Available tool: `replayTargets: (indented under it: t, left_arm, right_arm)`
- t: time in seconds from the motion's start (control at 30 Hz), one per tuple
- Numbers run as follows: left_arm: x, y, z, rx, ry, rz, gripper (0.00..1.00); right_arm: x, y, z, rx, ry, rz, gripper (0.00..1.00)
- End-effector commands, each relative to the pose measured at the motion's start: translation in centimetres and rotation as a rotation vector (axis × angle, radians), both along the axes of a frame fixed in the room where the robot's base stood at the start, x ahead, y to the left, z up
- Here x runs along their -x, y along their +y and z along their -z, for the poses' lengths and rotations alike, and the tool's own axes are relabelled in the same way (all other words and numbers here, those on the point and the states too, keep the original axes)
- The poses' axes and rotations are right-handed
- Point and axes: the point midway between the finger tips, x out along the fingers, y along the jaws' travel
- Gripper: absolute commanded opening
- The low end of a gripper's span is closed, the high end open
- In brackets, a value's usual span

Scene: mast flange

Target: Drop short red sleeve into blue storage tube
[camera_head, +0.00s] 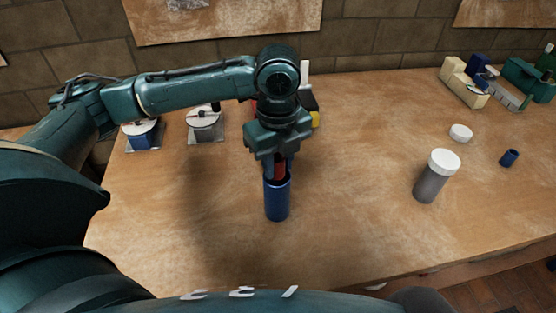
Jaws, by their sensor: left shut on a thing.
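The blue storage tube (277,202) stands upright near the middle of the wooden table. My left gripper (279,170) points straight down over the tube's mouth. It is shut on the short red sleeve (280,171). The sleeve is upright, and its lower end is at or just inside the tube's rim; the exact depth is hidden. My right gripper is not in the picture.
A grey jar with a white lid (431,176), a white cap (460,133) and a small blue cylinder (509,158) are on the right of the table (350,220). Round-topped devices (205,123) stand at back left. Cream and green equipment (462,83) is back right.

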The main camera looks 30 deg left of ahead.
Motion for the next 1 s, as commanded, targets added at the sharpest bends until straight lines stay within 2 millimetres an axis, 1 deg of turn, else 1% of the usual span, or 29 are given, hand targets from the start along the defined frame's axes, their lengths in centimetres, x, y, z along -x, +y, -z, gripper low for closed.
replayTargets:
  t: [0.23, 0.27, 0.5, 0.57, 0.83, 0.93, 1.0]
  left_arm:
    - [0.0, 0.0, 0.0, 0.0, 0.0, 0.0, 0.05]
    - [0.0, 0.0, 0.0, 0.0, 0.0, 0.0, 0.29]
    - [0.0, 0.0, 0.0, 0.0, 0.0, 0.0, 0.49]
    - [0.0, 0.0, 0.0, 0.0, 0.0, 0.0, 0.53]
    - [0.0, 0.0, -0.2, 0.001, -0.001, 0.0, 0.53]
    - [-0.1, 0.0, -1.2, 0.001, -0.002, 0.0, 0.53]
    - [-0.1, 0.0, -2.4, 0.001, -0.004, 0.001, 0.53]
  right_arm:
    - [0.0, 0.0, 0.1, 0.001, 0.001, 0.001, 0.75]
    - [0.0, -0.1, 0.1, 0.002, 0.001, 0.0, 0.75]
    - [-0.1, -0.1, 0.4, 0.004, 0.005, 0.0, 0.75]
    - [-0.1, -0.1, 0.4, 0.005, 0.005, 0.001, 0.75]
    - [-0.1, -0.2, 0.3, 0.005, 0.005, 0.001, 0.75]
    - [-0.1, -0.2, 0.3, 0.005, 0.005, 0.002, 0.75]
    - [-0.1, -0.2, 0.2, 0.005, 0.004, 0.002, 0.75]
